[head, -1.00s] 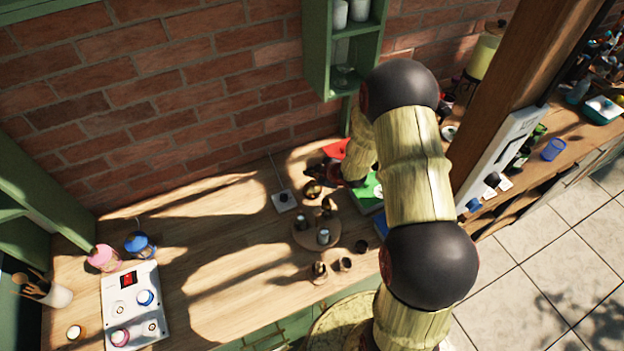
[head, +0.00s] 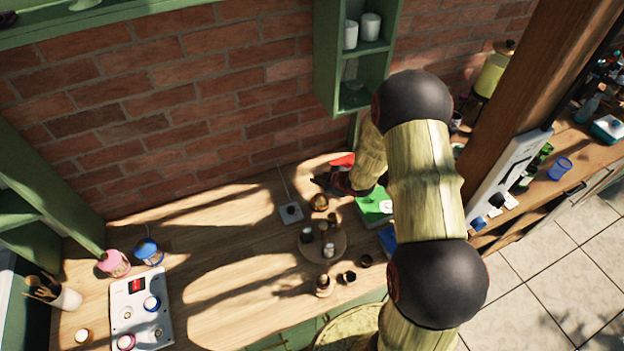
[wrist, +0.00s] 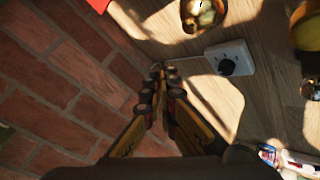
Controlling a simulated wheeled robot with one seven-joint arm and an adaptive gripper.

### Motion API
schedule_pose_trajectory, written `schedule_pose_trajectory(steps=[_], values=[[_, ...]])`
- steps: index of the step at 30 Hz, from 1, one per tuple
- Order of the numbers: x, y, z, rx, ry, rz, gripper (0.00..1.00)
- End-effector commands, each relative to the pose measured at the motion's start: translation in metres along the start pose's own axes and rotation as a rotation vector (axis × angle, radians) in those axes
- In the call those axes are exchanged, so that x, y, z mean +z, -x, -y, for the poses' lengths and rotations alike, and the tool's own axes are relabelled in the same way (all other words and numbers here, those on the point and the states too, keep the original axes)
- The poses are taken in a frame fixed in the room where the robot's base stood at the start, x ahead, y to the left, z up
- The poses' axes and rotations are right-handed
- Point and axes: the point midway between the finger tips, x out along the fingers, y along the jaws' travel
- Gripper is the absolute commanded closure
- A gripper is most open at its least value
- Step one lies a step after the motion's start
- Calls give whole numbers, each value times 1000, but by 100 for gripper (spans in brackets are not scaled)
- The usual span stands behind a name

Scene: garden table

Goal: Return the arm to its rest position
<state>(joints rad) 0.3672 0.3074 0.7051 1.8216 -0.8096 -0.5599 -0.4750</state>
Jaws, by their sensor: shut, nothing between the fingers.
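My arm, with pale bamboo-like links and black joints, reaches from the lower right of the head view toward the brick wall. My gripper (head: 322,181) is small and dark there, above the back of the wooden table (head: 225,285). In the wrist view my gripper (wrist: 165,72) has its two fingers converging at the tips, with nothing between them. It hangs over the table's back edge beside the brick wall (wrist: 50,85). Whether the tips touch anything cannot be told.
A white socket box (wrist: 230,60) with a black knob lies near the fingers. A green box (head: 372,207), a round wooden tray (head: 338,240) with small items and a green wall shelf (head: 325,60) are close to my arm. The table's left middle is largely clear.

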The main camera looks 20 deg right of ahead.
Motion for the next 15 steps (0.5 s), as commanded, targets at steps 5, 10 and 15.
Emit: schedule_pose_trajectory(steps=[5,10,15], values=[[0,0,0,0,0,0,100],[16,1,7,-24,-54,59,100],[76,20,48,-105,-238,301,100]])
